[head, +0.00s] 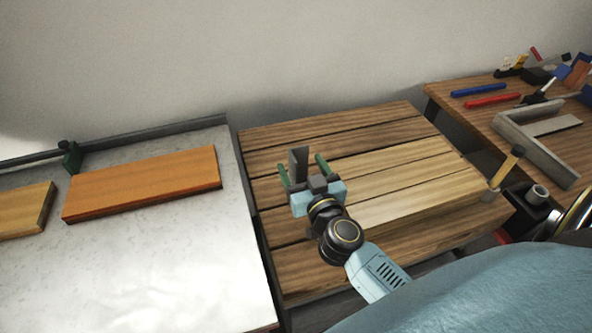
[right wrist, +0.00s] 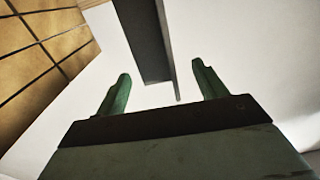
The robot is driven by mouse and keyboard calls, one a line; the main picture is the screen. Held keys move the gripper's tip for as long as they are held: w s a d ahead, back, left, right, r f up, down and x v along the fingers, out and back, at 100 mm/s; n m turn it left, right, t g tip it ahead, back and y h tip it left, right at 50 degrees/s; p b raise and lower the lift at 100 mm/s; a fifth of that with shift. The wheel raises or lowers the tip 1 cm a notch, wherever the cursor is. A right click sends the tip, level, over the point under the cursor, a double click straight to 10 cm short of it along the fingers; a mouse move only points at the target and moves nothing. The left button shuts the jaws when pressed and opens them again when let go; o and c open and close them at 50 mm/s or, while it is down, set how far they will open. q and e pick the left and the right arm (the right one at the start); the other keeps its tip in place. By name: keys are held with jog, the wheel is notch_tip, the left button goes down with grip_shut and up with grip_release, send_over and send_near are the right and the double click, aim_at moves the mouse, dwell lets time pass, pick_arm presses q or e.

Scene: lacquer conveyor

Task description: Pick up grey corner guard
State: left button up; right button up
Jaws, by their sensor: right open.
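The grey corner guard (head: 298,161) is a narrow dark grey angle-shaped piece. In the head view it shows at my right gripper, above the slatted wooden stand. In the right wrist view the guard (right wrist: 146,38) comes down from the top, with its near end in the gap between the fingers. My right gripper (head: 303,171) is open, with its two green fingers apart on either side of the guard. In the right wrist view, gaps show between the guard and both fingers (right wrist: 160,90). What holds the guard up is not clear. My left gripper is not in view.
A pale metal conveyor table (head: 170,245) at the left bears an orange-brown board (head: 145,182) and a lighter board (head: 25,208). The slatted wooden stand (head: 360,125) is otherwise mostly bare. A workbench (head: 480,120) at the right holds a grey L-shaped frame (head: 530,140) and tools.

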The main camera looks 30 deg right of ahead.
aim_at(299, 156)
jog(key=w, duration=0.1)
jog(key=w+d, duration=0.1)
jog(key=w, duration=0.3)
jog(key=shift+d+b, duration=0.25)
jog(key=shift+b, duration=0.1)
jog(key=shift+s+r, duration=0.1)
jog(key=c, duration=1.1)
